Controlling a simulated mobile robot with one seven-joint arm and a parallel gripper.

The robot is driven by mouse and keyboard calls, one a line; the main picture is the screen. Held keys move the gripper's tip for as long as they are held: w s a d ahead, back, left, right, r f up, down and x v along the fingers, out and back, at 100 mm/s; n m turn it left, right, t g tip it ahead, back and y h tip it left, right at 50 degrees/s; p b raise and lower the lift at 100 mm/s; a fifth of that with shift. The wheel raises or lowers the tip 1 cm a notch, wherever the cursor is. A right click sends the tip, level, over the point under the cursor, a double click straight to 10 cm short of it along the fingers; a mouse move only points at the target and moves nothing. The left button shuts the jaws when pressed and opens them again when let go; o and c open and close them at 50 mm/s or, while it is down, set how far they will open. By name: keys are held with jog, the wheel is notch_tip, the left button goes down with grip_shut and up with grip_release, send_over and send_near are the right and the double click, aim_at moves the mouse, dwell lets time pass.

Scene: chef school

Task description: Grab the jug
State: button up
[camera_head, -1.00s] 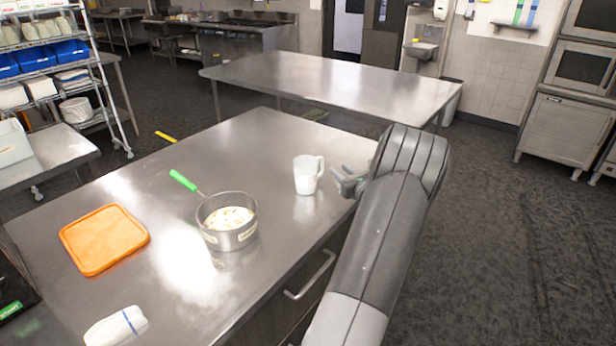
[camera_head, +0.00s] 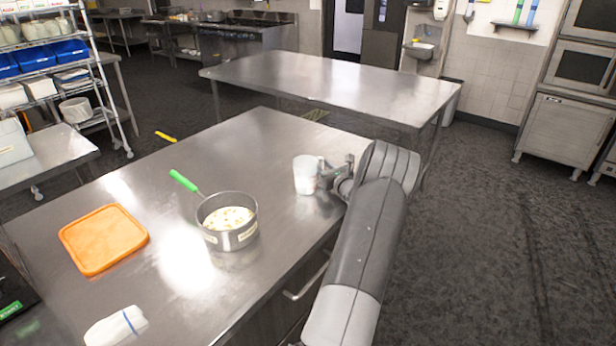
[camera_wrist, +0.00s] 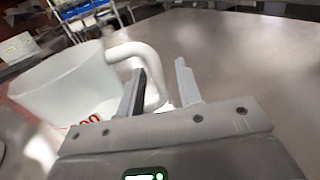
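The jug (camera_head: 304,174), white and translucent with a handle, stands upright on the steel table near its right edge. In the wrist view the jug (camera_wrist: 62,85) fills the left side, with red markings low on its wall. Its white handle (camera_wrist: 150,62) curves out to the right. My gripper (camera_head: 335,174) is at the jug's right side in the head view and partly hides the handle there. In the wrist view my gripper (camera_wrist: 161,68) is open, with one finger inside the handle loop and the other to its right. I cannot tell whether either finger touches it.
A pot (camera_head: 229,238) with a green handle stands left of the jug. An orange lid or board (camera_head: 103,239) and a white cloth-like item (camera_head: 117,327) lie further left. A second steel table (camera_head: 340,85) stands behind, bare. The table behind the jug is clear.

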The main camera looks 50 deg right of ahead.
jog(key=shift+w+d, duration=0.15)
jog(key=shift+w, duration=0.25)
grip_shut()
